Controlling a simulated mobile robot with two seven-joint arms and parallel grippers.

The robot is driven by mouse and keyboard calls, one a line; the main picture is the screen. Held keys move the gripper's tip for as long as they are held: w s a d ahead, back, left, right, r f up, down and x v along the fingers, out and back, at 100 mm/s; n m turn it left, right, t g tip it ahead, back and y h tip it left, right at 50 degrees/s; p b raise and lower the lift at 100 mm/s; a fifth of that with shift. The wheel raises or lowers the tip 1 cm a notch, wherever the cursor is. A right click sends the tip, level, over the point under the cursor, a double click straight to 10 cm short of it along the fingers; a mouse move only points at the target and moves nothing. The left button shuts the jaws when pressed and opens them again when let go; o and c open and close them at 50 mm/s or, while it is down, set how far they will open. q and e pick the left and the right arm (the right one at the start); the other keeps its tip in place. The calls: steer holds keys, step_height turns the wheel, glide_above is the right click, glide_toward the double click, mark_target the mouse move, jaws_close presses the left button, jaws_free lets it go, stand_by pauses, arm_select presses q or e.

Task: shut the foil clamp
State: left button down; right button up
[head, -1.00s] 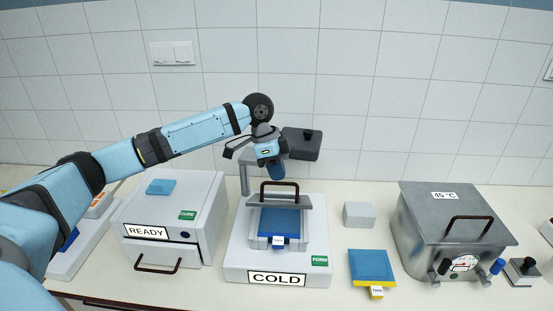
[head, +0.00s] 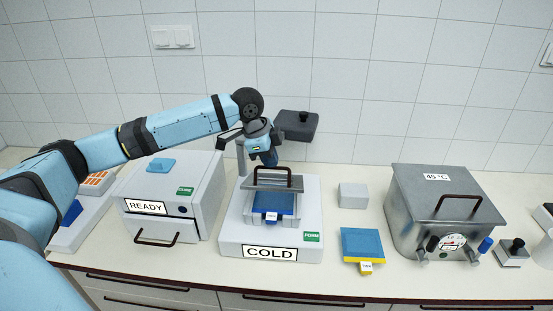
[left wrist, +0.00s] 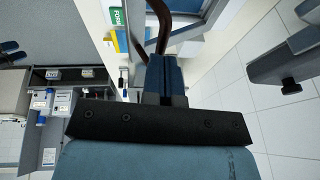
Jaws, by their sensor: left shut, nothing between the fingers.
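The foil clamp (head: 262,182) is a grey plate with a dark brown arched handle (head: 288,172). It stands raised and tilted at the back of the white forming station (head: 230,235) marked COLD. A blue tray (head: 272,203) with a white tag sits below and in front of it. My left gripper (head: 270,161) is shut and empty, just behind the handle's top. In the left wrist view, the closed fingers (left wrist: 165,72) are beside the brown handle (left wrist: 161,22); I cannot tell if they touch. My right gripper is not in view.
A white READY box (head: 205,200) stands left, a grey block (head: 352,195) and blue-yellow tray (head: 363,243) right, then a metal 45 °C box (head: 415,200). Bare counter lies around the trays.

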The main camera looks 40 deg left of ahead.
arm_select(q)
steer(key=shift+s+d+f+t, duration=0.3)
steer(key=shift+s+f+t, duration=0.15)
steer(key=shift+f, duration=0.1)
steer(key=shift+s+d+f+y, duration=0.15)
steer(key=shift+s+f+y, duration=0.1)
steer(key=shift+f+y, duration=0.05)
steer(key=shift+s+d+f+m+t+y, duration=0.1)
steer(key=shift+s+d+f+t+y, duration=0.35)
steer(key=shift+f, duration=0.55)
steer(key=shift+s+d+f+m+t, duration=0.15)
steer(key=shift+s+f+t, duration=0.25)
steer(key=shift+s+f, duration=0.45)
steer(key=shift+s+d+f+m+t+y, duration=0.1)
steer(key=shift+s+d+f+t+y, duration=0.25)
steer(key=shift+f, duration=0.85)
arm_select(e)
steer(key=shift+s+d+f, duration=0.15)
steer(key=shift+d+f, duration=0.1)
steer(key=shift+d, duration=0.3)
